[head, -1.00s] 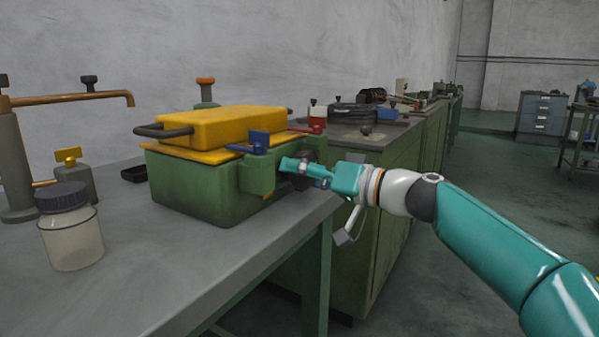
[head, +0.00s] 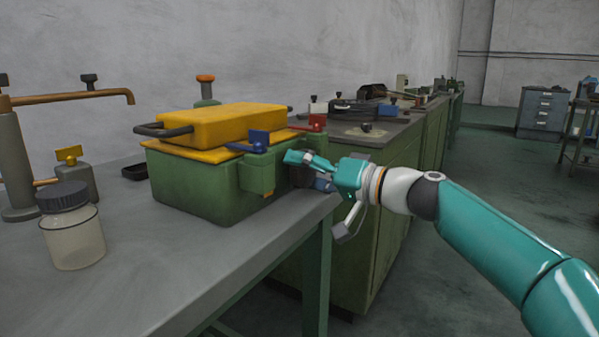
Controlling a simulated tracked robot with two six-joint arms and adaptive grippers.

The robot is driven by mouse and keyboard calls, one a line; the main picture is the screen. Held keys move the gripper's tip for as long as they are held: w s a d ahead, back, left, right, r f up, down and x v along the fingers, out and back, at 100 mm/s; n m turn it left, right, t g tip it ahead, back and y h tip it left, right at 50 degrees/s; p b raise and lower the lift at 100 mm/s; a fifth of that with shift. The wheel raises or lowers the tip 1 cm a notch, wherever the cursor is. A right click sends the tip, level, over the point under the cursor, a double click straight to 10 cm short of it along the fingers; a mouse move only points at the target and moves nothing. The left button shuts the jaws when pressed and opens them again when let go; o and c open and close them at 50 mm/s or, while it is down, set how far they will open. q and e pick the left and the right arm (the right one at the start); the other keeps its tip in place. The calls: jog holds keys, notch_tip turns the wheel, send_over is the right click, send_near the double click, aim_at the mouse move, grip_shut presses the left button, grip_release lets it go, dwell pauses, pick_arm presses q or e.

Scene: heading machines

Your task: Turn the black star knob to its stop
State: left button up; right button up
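A green machine box (head: 195,190) with a yellow lid (head: 222,127) stands on the grey bench. The black star knob (head: 301,175) is on the box's right end, seen as a dark shape partly covered by my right gripper. My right gripper (head: 308,172) is at that knob, one teal finger above it and the other finger lower right. The fingers look apart with the knob between or just behind them. I cannot tell whether they touch it. My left gripper is out of view.
A lidded jar (head: 72,232) and a post with an orange pipe (head: 18,160) stand at left. The front of the bench (head: 190,262) is clear.

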jog(key=shift+o, duration=0.4)
jog(key=shift+a+f, duration=0.1)
jog(key=shift+s, duration=0.1)
jog(key=shift+s+d, duration=0.15)
jog(key=shift+d, duration=0.1)
jog(key=v, duration=0.7)
jog(key=shift+d, duration=0.2)
jog(key=shift+s, duration=0.1)
